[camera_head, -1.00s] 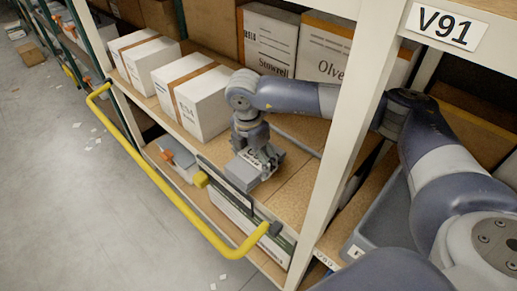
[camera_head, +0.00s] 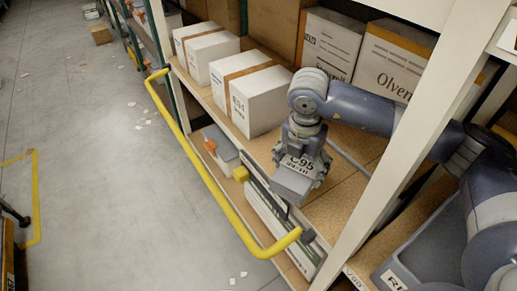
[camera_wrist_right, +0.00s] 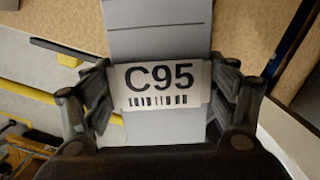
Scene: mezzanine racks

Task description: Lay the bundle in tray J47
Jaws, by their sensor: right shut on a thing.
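My right gripper (camera_head: 303,160) reaches in from the right over the shelf board. It is shut on a flat grey thing (camera_head: 290,186) with a white label reading C95. In the right wrist view my right gripper (camera_wrist_right: 165,95) has its fingers on both sides of the label (camera_wrist_right: 161,78), and the grey surface (camera_wrist_right: 160,18) extends beyond it. I cannot tell whether this thing is the bundle. A grey tray (camera_head: 411,262) at the lower right has a partly hidden label starting with R. No label reading J47 is legible. My left gripper is not in view.
White cartons with brown bands (camera_head: 250,98) stand left of my right gripper, larger cartons (camera_head: 332,44) behind. A yellow rail (camera_head: 202,165) runs along the shelf front. A cream upright (camera_head: 408,150) stands between the gripper and grey tray. Open floor lies left.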

